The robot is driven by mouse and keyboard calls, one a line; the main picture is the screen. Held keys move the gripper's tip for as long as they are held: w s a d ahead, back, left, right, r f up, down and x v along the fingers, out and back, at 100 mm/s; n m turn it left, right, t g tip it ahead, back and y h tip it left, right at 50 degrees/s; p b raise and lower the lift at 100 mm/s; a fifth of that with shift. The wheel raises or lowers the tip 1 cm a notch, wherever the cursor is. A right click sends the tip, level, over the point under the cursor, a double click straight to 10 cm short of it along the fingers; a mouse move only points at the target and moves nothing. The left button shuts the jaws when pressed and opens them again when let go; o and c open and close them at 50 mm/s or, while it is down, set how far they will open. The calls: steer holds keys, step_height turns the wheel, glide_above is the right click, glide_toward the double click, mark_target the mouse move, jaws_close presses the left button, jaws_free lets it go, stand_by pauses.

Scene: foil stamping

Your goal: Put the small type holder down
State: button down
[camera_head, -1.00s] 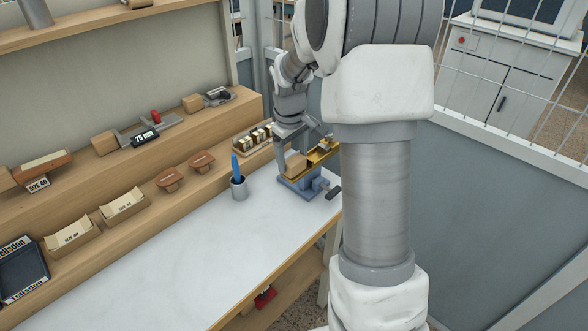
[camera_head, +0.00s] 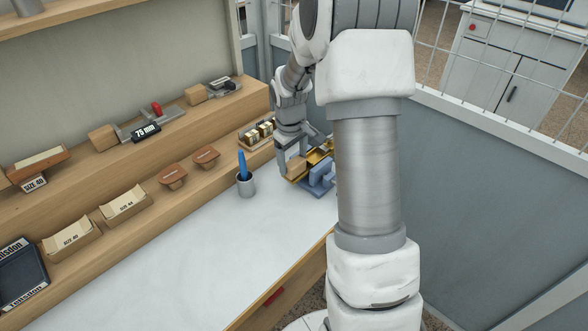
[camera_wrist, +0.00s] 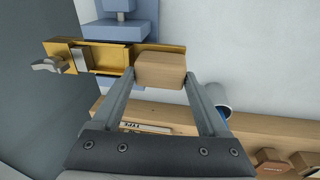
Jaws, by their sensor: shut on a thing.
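The small type holder is a brass channel (camera_wrist: 105,55) with a wooden handle (camera_wrist: 160,70) and a metal lever at its left end in the wrist view. My gripper (camera_wrist: 158,78) is shut on the wooden handle, one finger on each side. In the head view, my gripper (camera_head: 290,160) is at the far right end of the white worktop, with the brass part (camera_head: 318,153) just beyond it. The holder overlaps a blue device (camera_head: 320,178), also below it in the wrist view (camera_wrist: 122,28). I cannot tell whether they touch.
A grey cup (camera_head: 246,184) with a blue stick stands left of my gripper. A rack of brass pieces (camera_head: 258,133) is on the wooden step behind. Other holders, stamps and card boxes line the steps at left. The white worktop (camera_head: 190,255) in front is clear.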

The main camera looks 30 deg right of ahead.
step_height(320, 180, down, 4)
steer(key=shift+r, duration=0.2)
jaws_free()
steer(key=shift+r, duration=0.1)
